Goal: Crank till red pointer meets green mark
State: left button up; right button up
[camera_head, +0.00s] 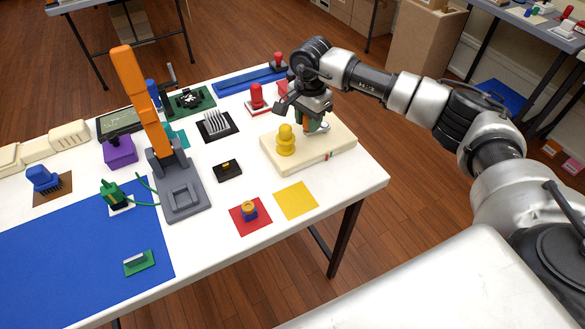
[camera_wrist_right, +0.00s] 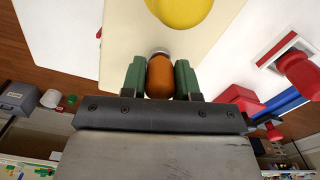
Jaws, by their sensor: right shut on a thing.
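A cream block (camera_head: 315,155) lies at the right end of the white table. A yellow knobbed post (camera_head: 285,142) stands on it; its yellow edge also shows at the top of the right wrist view (camera_wrist_right: 180,10). Small red and green marks (camera_head: 328,156) show on the block's front side; I cannot tell how far apart they are. My right gripper (camera_head: 317,125) is above the block, behind and right of the yellow post. In the wrist view its green fingers (camera_wrist_right: 160,77) are shut on an orange-brown handle (camera_wrist_right: 160,78) with a grey end. My left gripper is not in view.
A tall orange lever on a grey base (camera_head: 183,195) stands left of the block. A red stamp-like piece (camera_head: 257,100) stands close behind the block, near a blue rail (camera_head: 240,82). A yellow square (camera_head: 296,200) and a red square (camera_head: 240,222) lie in front.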

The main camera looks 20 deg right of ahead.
jog(key=shift+s+d, duration=0.2)
jog(key=shift+d, duration=0.2)
jog(key=shift+s+d+r+p, duration=0.1)
jog(key=shift+s+d+p, duration=0.15)
jog(key=shift+s, duration=0.4)
jog(key=shift+s+d+r+p, duration=0.15)
jog(key=shift+s+d, duration=0.15)
jog(key=shift+s, duration=0.35)
jog(key=shift+w, duration=0.1)
jog(key=shift+s+d, duration=0.35)
jog(key=shift+d, duration=0.25)
jog(key=shift+s+d, duration=0.3)
jog(key=shift+d, duration=0.25)
jog(key=shift+a, duration=0.1)
